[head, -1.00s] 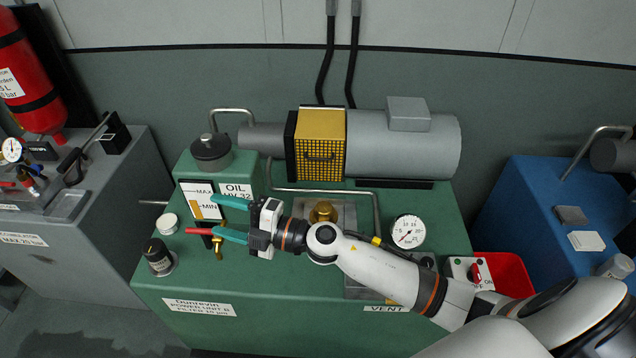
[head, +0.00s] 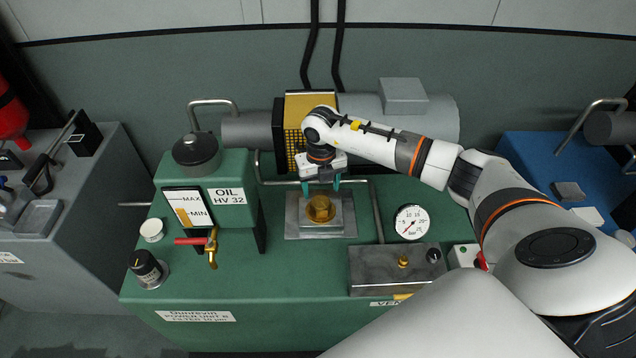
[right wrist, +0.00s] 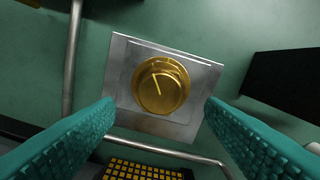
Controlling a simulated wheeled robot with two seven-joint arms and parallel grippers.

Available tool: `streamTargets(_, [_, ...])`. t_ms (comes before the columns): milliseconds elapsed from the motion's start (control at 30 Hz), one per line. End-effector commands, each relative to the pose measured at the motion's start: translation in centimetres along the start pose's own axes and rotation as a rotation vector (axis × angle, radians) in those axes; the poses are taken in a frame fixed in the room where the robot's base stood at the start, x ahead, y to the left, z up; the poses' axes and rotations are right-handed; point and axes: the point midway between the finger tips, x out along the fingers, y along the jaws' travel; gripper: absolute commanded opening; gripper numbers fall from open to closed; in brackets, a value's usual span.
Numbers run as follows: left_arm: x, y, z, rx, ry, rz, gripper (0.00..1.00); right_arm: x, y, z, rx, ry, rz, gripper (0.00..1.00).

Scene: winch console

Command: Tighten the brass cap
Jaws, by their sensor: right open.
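The brass cap (head: 320,208) sits on a square grey metal plate (head: 291,228) on top of the green power unit. In the right wrist view the brass cap (right wrist: 161,86) is round with a pale line on its top face, on the metal plate (right wrist: 122,75). My right gripper (head: 321,188) points down just behind and above the cap, open. In the right wrist view its two teal fingers (right wrist: 158,126) stand wide apart, with the cap between and beyond them, not touched. My left gripper is not in view.
A pipe (head: 377,215) runs beside the plate. A pressure gauge (head: 411,222) and a grey metal block (head: 397,271) stand to the right. The oil tank (head: 205,180) and a red-handled valve (head: 211,245) are on the left. A yellow-grilled motor (head: 292,145) stands behind.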

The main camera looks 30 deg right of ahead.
Motion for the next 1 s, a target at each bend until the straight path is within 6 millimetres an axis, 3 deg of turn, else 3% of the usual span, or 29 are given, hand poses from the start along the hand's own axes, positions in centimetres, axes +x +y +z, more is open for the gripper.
streamTargets(500, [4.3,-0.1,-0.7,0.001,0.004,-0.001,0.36,5.7,-0.1,0.0,-0.001,-0.001,-0.004,0.64])
streamTargets(933, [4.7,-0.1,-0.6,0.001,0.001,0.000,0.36,6.4,-0.2,0.1,-0.002,0.000,-0.004,0.64])
streamTargets(1000, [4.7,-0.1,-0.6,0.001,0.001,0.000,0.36,6.4,-0.2,0.1,-0.002,0.000,-0.004,0.54])
